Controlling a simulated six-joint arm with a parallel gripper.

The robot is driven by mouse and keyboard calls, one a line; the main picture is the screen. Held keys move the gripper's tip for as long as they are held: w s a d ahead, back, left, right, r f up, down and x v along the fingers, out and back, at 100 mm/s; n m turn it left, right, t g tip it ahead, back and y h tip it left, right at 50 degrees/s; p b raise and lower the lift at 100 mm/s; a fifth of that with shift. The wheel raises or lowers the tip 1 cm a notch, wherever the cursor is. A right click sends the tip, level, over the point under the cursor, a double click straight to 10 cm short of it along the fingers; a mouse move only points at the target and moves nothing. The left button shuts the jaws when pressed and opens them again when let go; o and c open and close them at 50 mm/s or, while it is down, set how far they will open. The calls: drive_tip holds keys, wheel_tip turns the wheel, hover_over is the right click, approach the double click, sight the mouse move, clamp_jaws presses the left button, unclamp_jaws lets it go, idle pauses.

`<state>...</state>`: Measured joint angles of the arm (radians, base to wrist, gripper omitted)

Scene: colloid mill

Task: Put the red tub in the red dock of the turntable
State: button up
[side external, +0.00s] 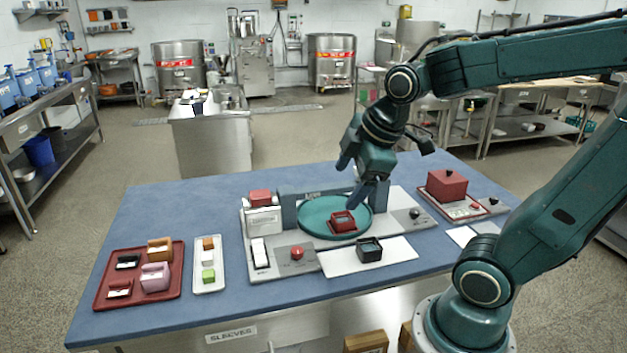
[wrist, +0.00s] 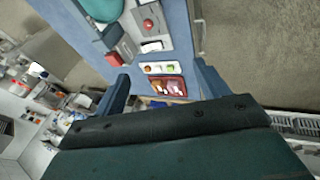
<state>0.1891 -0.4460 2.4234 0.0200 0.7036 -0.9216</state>
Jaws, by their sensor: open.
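The teal round turntable (side external: 312,222) sits in a grey station at the table's middle. A red square open-topped piece (side external: 343,222) stands at its front; I cannot tell if it is the red dock alone or holds a tub. A small red open-topped piece (side external: 119,289) lies in the dark red tray (side external: 102,298) at front left, with black, orange and pink ones. Which red piece is the tub is unclear. My gripper (side external: 347,188) is open above the turntable, near its red piece, with nothing seen between the fingers. In the wrist view the fingers (wrist: 160,87) are apart.
A dark open square piece (side external: 370,250) stands on a white plate before the turntable. A white tray (side external: 209,284) with small blocks lies beside the red tray. The table's back left is clear.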

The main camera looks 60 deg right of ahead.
drive_tip(key=s+a+r+m+y, duration=0.1)
drive_tip(key=s+a+m, duration=0.4)
drive_tip(key=s+m, duration=0.2)
drive_tip(key=shift+s+r+m+t, duration=0.15)
drive_tip(key=shift+r+m+t, duration=0.2)
drive_tip(key=shift+m, duration=0.25)
